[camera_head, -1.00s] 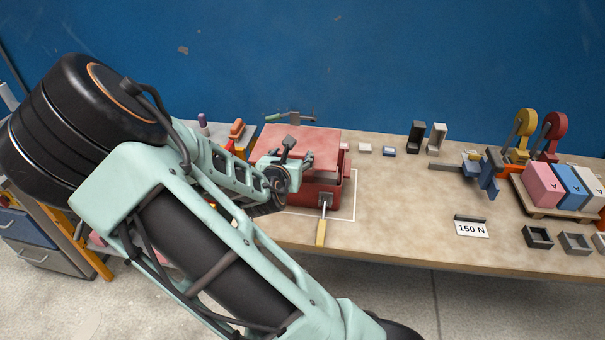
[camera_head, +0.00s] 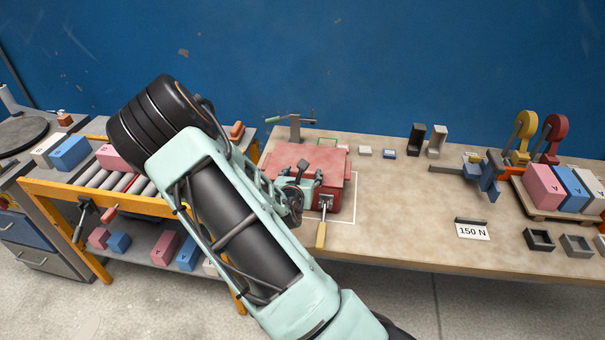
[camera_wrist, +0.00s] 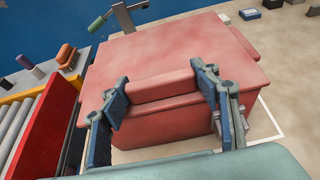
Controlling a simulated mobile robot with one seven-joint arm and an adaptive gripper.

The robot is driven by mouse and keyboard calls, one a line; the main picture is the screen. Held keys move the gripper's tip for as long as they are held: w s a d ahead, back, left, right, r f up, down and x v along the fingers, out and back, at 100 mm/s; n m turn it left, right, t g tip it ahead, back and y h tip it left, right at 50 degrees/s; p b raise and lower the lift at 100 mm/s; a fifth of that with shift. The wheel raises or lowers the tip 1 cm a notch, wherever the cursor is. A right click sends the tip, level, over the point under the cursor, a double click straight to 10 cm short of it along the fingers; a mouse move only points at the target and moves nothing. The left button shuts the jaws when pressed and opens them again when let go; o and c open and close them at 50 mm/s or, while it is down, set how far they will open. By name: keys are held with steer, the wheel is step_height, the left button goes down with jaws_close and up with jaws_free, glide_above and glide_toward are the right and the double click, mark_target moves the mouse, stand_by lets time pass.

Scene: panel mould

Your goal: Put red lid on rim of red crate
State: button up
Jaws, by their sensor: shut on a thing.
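The red lid (camera_head: 312,156) is a flat panel over the red crate (camera_head: 338,197) on the bench. In the wrist view the lid (camera_wrist: 165,52) fills the middle, and its bar-shaped handle (camera_wrist: 163,86) is between the two blue finger pads. My gripper (camera_wrist: 165,92) is shut on this handle; it also shows in the head view (camera_head: 302,180). The lid appears level and roughly lined up with the crate. No clear gap shows between them, but my arm and gripper hide part of the rim, so I cannot tell full contact all round.
A toggle clamp with a green handle (camera_head: 290,124) stands behind the crate. A latch with a yellow handle (camera_head: 321,232) is at the crate's front. A roller conveyor (camera_head: 110,175) with blocks is at left.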

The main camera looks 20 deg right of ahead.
steer(key=shift+f, duration=0.15)
steer(key=o, duration=1.7)
steer(key=shift+s+a+r, duration=0.1)
steer(key=shift+r, duration=0.15)
steer(key=v, duration=1.1)
steer(key=shift+s+a, duration=0.2)
steer(key=shift+s, duration=0.05)
steer(key=shift+r, duration=0.1)
